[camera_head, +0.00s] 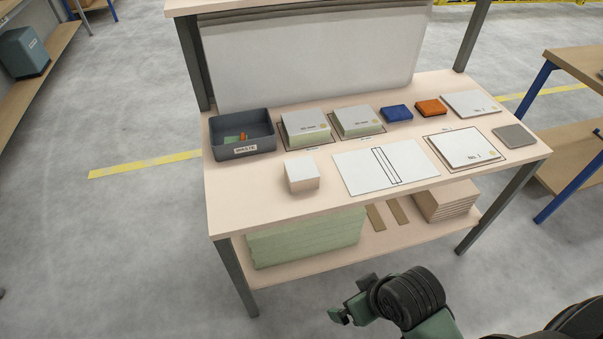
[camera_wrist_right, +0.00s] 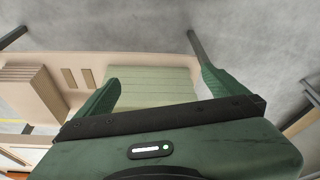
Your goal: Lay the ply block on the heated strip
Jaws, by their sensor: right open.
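A small block (camera_head: 301,175) with a whitish top and pale wood-toned sides, the likely ply block, stands on the table top near the front, left of the white panel. The heated strip (camera_head: 386,166) looks to be the narrow black-outlined band across the middle of the white panel (camera_head: 357,172); nothing lies on it. My right gripper (camera_head: 350,303) is in front of the table, apart from the block and panel. In the right wrist view it is open (camera_wrist_right: 160,85) and empty, with the lower shelf beyond its fingers. My left gripper is out of view.
A grey waste bin (camera_head: 243,149), two card stacks (camera_head: 307,128), a blue pad (camera_head: 396,113) and an orange pad (camera_head: 431,107) stand behind. A framed white panel (camera_head: 465,148) and grey square (camera_head: 514,136) lie right. Green boards (camera_head: 305,238) fill the lower shelf's left.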

